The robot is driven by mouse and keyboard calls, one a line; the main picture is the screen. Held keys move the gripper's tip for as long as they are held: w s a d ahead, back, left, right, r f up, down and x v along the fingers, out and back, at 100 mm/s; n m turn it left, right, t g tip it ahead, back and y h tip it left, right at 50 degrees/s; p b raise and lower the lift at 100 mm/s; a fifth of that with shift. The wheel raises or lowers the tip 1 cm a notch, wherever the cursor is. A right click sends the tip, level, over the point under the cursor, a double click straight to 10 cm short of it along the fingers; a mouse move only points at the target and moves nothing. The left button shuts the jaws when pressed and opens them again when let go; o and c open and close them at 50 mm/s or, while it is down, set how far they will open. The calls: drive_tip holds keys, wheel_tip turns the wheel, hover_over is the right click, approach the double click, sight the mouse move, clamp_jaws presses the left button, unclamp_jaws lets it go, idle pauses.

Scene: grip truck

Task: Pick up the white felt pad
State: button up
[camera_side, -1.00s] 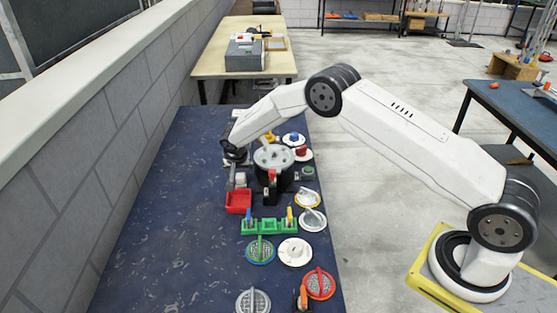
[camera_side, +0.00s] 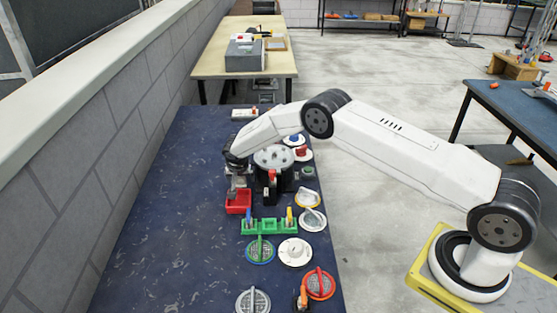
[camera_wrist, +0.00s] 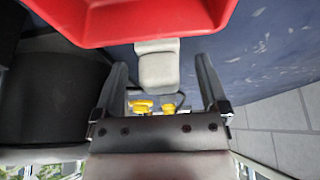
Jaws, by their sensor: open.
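The white felt pad, a small pale block (camera_wrist: 157,68), shows in the wrist view just beside the red tray (camera_wrist: 140,36). It lies between my two fingers, with a visible gap on each side. My gripper (camera_wrist: 160,72) is open and holds nothing. In the side view my gripper (camera_side: 238,182) points down at the far edge of the red tray (camera_side: 239,204). It hides most of the pad there, so I cannot tell its exact height above it.
A grey-topped black fixture (camera_side: 274,158) stands close to the right of my gripper. A green holder (camera_side: 269,226) with upright pieces and several round discs lie nearer the camera. The left half of the blue table (camera_side: 165,220) is clear.

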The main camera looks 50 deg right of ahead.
idle(0.3)
clamp_jaws()
drive_tip(key=shift+r, duration=0.1)
drive_tip(key=shift+r, duration=4.95)
